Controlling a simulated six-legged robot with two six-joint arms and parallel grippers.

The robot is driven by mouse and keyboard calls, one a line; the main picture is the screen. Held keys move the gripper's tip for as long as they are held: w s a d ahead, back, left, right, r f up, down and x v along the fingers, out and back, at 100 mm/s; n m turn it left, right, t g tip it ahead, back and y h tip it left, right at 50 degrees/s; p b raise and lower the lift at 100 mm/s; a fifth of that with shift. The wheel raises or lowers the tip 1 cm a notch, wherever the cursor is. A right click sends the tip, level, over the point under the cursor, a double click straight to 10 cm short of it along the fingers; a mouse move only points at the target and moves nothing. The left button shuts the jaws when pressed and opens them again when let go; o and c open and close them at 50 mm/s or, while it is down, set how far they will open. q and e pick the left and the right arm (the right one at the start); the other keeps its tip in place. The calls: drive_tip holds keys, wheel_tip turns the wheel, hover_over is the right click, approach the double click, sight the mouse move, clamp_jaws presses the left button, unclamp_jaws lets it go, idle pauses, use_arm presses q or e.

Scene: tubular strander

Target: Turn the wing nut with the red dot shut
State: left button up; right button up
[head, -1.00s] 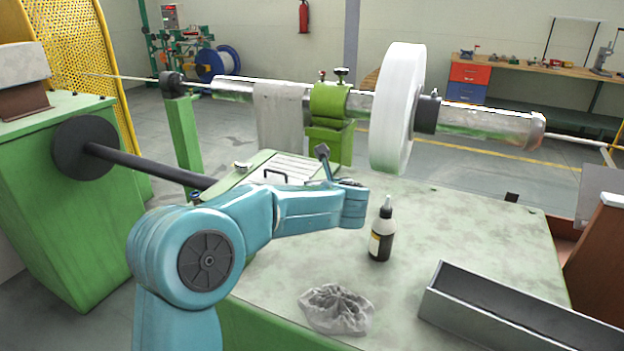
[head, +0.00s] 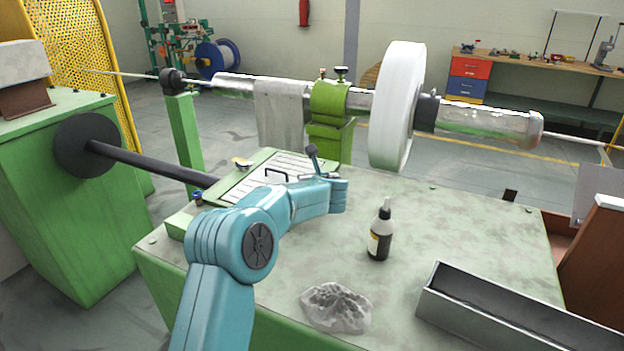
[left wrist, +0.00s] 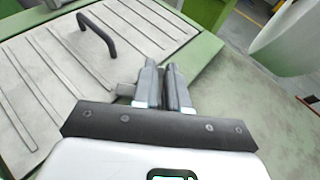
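My left gripper (left wrist: 168,88) is low over the right edge of the ribbed cover plate (left wrist: 60,80). Its two dark fingers are close together, with only a thin gap and nothing clearly seen between them. No red dot shows on the plate. In the head view the gripper is small beside the plate's right side. My right gripper is out of view.
The plate has a black handle (head: 277,174). A dark-capped bottle (head: 380,235), a crumpled cloth (head: 337,308) and a grey metal trough (head: 500,315) are on the green table. A shaft with a large white disc (head: 397,110) runs behind.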

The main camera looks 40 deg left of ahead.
use_arm(q)
clamp_jaws()
drive_tip(key=shift+f+m+t+h+b, duration=0.2)
drive_tip(key=shift+m+t+h+b, duration=0.3)
drive_tip(key=shift+m+t+b, duration=0.45)
drive_tip(key=shift+a+r+m+t+h+b, duration=0.1)
drive_tip(key=shift+m+t+h+b, duration=0.5)
drive_tip(key=shift+m+h, duration=0.1)
drive_tip(key=shift+r+m+t+h, duration=0.1)
drive_tip(key=shift+m+t+h, duration=0.45)
drive_tip(key=shift+m+h, duration=0.45)
drive_tip(key=shift+m+t+h+p, duration=0.45)
drive_tip(key=shift+m+t+h, duration=0.15)
drive_tip(key=shift+m+h, duration=0.55)
drive_tip(key=o, duration=0.6)
unclamp_jaws()
